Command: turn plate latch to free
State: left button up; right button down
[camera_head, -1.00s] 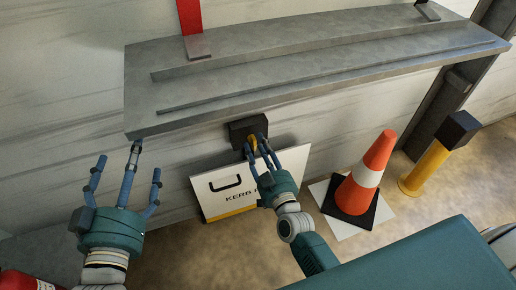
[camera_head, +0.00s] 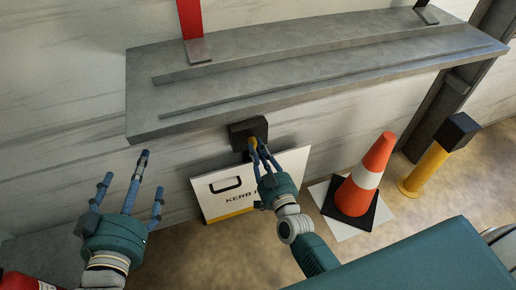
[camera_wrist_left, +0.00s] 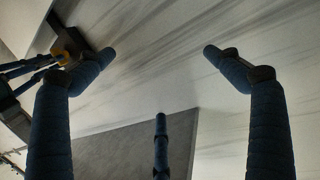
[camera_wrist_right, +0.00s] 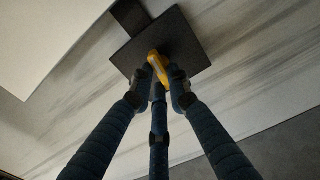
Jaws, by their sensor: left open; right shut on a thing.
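The plate latch is a yellow knob (camera_wrist_right: 157,64) on a dark square block (camera_wrist_right: 185,40) fixed to the wall under the shelf. In the head view the block (camera_head: 243,130) sits just below the shelf's front edge. My right gripper (camera_head: 258,150) is shut on the yellow latch; in the right wrist view its fingers (camera_wrist_right: 160,88) close around the latch from both sides. The latch is partly hidden by the fingers. My left gripper (camera_head: 130,178) is open and empty, left of the block, in front of the wall. The left wrist view also shows the latch (camera_wrist_left: 60,57) at far left.
A grey shelf (camera_head: 320,80) spans above the block. A white sign board (camera_head: 215,205) with "KERB" on it leans below. An orange cone (camera_head: 375,160) and a yellow post (camera_head: 428,168) stand to the right. A red object (camera_head: 20,282) is at the lower left.

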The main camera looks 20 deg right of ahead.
pick_arm(q)
jog(key=s+a+f+g+y+p, duration=0.25)
jog(key=s+f+g, duration=0.25)
jog(key=f, duration=0.5)
jog(key=w+d+r+t+h+b, duration=0.1)
jog(key=w+r+t+b, duration=0.1)
jog(key=r, duration=0.3)
jog(key=shift+w+d+t+h, duration=0.2)
jog(key=shift+w+t+h, duration=0.15)
jog(key=shift+w, duration=0.2)
pick_arm(e)
jog(key=shift+f+m, duration=0.15)
jog(key=shift+m, duration=2.6)
jog(key=shift+f+m, duration=0.2)
jog(key=shift+m, duration=2.6)
jog(key=shift+f+m, duration=0.15)
jog(key=shift+m, duration=2.6)
pick_arm(q)
jog(key=shift+r, duration=0.1)
pick_arm(e)
jog(key=c, duration=1.7)
grip_release()
jog(key=shift+o, duration=0.2)
jog(key=shift+s, duration=0.1)
